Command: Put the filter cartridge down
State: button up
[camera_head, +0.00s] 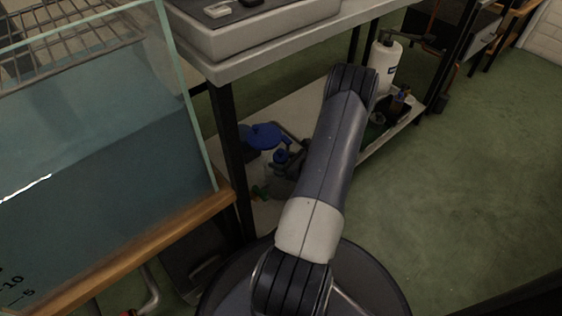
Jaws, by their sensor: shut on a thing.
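I cannot make out my gripper in this view. My own arm rises through the middle of the picture and bends at its top, and whatever lies beyond that bend is hidden. No other thing here looks like a filter cartridge.
A glass tank (80,130) with a wooden edge stands at left. A bench (270,50) bears a pale tray. Its lower shelf (228,130) holds a blue object (263,136) and dark items (397,108). Green floor (470,165) is clear at right.

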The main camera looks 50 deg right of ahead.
jog(key=shift+f+b, duration=0.55)
jog(key=shift+f, duration=0.05)
jog(key=o, duration=0.8)
jog(key=shift+c, duration=0.2)
jog(key=shift+r+p, duration=0.5)
jog(key=p+v, duration=0.4)
jog(key=v, duration=0.8)
jog(key=shift+r, duration=0.1)
